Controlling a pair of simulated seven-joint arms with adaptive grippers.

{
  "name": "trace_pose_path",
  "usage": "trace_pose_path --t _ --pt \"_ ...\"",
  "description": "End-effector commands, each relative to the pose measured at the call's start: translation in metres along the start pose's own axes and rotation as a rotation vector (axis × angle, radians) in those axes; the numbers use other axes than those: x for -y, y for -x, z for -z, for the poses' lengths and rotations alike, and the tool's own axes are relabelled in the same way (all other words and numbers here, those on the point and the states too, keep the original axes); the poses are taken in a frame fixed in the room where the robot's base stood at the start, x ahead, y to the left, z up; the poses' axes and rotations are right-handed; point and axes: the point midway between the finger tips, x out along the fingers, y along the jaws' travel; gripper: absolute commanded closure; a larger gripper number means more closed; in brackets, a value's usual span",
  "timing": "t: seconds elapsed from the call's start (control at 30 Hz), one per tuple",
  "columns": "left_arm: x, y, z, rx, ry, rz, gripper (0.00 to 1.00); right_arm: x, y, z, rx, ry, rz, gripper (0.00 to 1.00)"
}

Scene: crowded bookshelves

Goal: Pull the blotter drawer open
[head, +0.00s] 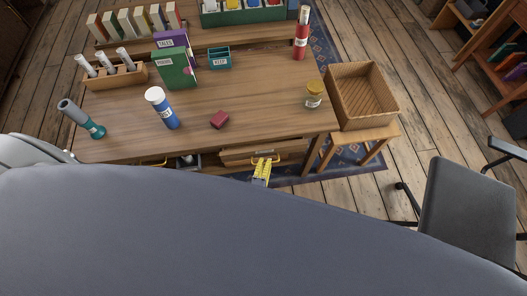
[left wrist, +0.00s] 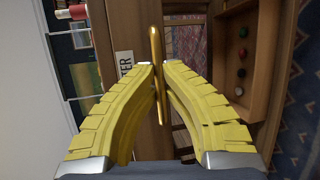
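The blotter drawer (head: 238,159) is a wooden front under the right part of the desk. In the left wrist view its front (left wrist: 122,28) carries a white label (left wrist: 125,66) whose visible letters read "TER". Its brass bar handle (left wrist: 155,45) stands out from the front and also shows in the head view (head: 264,160). My left gripper (head: 262,171) has yellow fingers. In the left wrist view its fingertips (left wrist: 159,70) are closed in on both sides of the handle. How far the drawer stands out is hard to tell. My right gripper is not in view.
The desk top (head: 245,95) holds a blue bottle (head: 164,110), a dark red block (head: 219,119) and a jar (head: 313,95). A wicker basket (head: 345,112) stands on a stool at the right. A wooden tray (left wrist: 222,70) with several small round pieces lies beside the handle in the wrist view.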

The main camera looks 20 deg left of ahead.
Motion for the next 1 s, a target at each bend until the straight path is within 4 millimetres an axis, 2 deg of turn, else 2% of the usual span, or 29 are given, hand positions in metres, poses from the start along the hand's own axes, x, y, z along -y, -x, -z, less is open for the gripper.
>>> trace_pose_path --t 0.03,0.1,0.3,0.43,0.73,0.77,0.8,0.97,1.0 --pt "0.006 0.017 -0.008 0.003 0.001 0.008 1.0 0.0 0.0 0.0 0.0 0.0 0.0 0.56" --pt "0.011 0.035 -0.015 0.004 0.0 0.009 1.0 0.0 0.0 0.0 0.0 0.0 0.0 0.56" --pt "0.018 0.07 -0.03 0.005 -0.001 0.008 1.0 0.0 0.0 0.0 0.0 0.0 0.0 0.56" --pt "0.019 0.078 -0.034 0.004 -0.001 0.006 1.0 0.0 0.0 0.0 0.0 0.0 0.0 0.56" --pt "0.019 0.079 -0.034 0.005 -0.002 0.006 1.0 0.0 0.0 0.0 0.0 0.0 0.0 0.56" --pt "0.019 0.079 -0.034 0.005 -0.002 0.006 0.91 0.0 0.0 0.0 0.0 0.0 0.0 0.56" --pt "0.019 0.079 -0.034 0.005 -0.002 0.006 0.86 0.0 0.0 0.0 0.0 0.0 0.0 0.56" --pt "0.019 0.078 -0.033 0.003 -0.002 0.004 0.68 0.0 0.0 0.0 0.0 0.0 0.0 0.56" --pt "0.019 0.078 -0.033 0.003 -0.001 0.003 0.68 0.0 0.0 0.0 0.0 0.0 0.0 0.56"
